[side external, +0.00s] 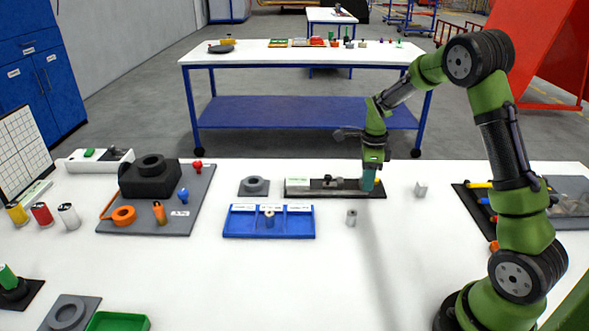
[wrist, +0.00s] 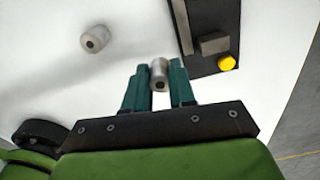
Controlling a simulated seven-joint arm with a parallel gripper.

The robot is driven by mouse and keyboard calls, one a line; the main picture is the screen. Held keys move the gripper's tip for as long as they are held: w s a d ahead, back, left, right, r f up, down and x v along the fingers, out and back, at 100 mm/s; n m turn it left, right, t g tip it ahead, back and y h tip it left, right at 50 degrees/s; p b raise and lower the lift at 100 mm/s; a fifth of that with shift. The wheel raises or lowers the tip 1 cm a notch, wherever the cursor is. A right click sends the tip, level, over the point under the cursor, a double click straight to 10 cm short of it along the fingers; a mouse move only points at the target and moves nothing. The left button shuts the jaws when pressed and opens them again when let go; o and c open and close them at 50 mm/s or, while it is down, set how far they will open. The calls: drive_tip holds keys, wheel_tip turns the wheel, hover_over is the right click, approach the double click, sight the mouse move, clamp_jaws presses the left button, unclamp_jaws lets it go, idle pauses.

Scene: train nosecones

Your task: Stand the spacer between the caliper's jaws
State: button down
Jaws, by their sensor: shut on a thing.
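My gripper (side external: 368,184) is near the right end of the caliper's dark base (side external: 345,194) in the side view. In the wrist view its teal fingers (wrist: 159,82) are shut on a grey metal spacer (wrist: 159,72), held between the tips. The held spacer cannot be made out in the side view. In the wrist view the caliper base (wrist: 196,15) lies right of the fingers, with a grey block (wrist: 214,43) and a yellow knob (wrist: 228,63) on it. The held spacer appears beside the base; its height above the table cannot be told.
Another grey cylinder (side external: 351,218) stands in front of the caliper; a further grey piece (side external: 421,189) stands to the right. A blue tray (side external: 245,227) with a cylinder in it is at front left.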

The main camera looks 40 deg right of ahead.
hover_over(351, 187)
drive_tip(key=shift+f, duration=2.1)
drive_tip(key=shift+f, duration=0.2)
drive_tip(key=c, duration=0.9)
unclamp_jaws()
drive_tip(key=shift+c, duration=0.2)
